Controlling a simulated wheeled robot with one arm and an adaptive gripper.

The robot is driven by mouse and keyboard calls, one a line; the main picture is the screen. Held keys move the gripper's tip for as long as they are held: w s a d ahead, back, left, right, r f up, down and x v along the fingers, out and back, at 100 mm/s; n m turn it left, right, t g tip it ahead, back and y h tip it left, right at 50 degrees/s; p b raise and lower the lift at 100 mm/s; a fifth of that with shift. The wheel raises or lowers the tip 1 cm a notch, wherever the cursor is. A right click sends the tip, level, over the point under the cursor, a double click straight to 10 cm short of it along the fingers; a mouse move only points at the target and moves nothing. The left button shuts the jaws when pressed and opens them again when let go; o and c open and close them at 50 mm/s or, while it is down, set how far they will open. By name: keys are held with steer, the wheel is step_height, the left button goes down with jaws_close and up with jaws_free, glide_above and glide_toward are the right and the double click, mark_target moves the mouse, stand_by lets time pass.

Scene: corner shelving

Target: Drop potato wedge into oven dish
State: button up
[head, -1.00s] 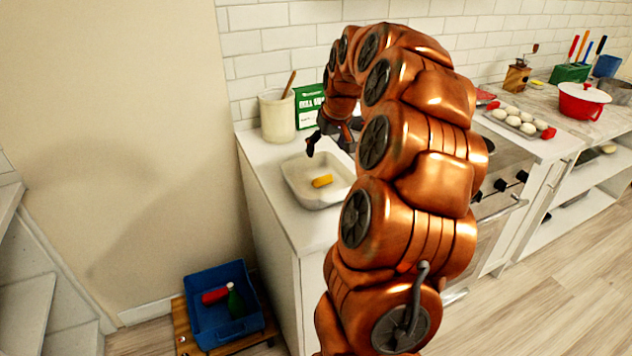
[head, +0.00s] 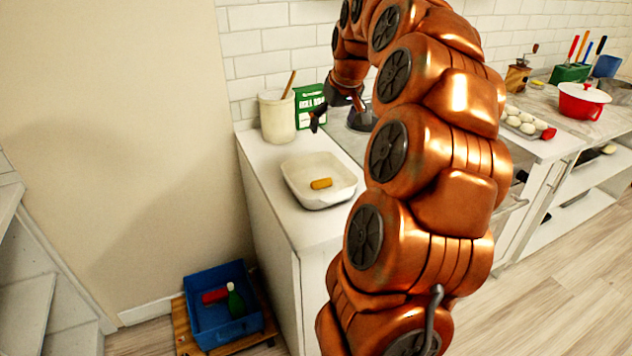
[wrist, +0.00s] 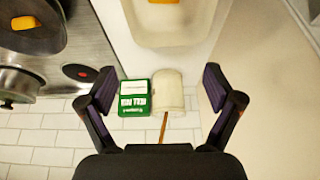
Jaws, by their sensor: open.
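The potato wedge (head: 321,184), a small orange-yellow piece, lies inside the white oven dish (head: 345,197) on the counter. The dish also shows at the top of the wrist view (wrist: 168,38), with part of the wedge (wrist: 163,1) at the picture's edge. My gripper (head: 337,110) is open and empty, raised above and behind the dish, apart from both. In the wrist view its two fingers (wrist: 161,88) stand wide apart with nothing held between them.
A cream crock (head: 277,118) with a wooden utensil and a green box (head: 310,104) stand behind the dish by the tiled wall. The wrist view shows a dark pan (wrist: 30,30) holding another orange-yellow piece (wrist: 25,22) on the stove.

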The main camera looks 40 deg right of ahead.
steer(key=shift+v, duration=1.45)
steer(key=s+a+f+n+g+y, duration=0.1)
steer(key=s+a+f+n, duration=0.15)
steer(key=a, duration=0.85)
steer(key=s+a+f+n+g+y, duration=0.1)
steer(key=s+a+f, duration=0.15)
steer(key=a, duration=0.95)
steer(key=s+a+f+g, duration=0.1)
steer(key=s+a+f, duration=0.2)
steer(key=s, duration=0.3)
steer(key=s+a+f+g, duration=0.1)
steer(key=s+a+f, duration=0.3)
steer(key=s, duration=0.3)
steer(key=s+a+f+g+p, duration=0.1)
steer(key=s+a+f+g, duration=0.1)
steer(key=s+a+f, duration=0.2)
steer(key=s+a, duration=0.1)
steer(key=s, duration=0.2)
steer(key=shift+a+h, duration=0.3)
steer(key=shift+a, duration=0.1)
steer(key=shift+f, duration=0.15)
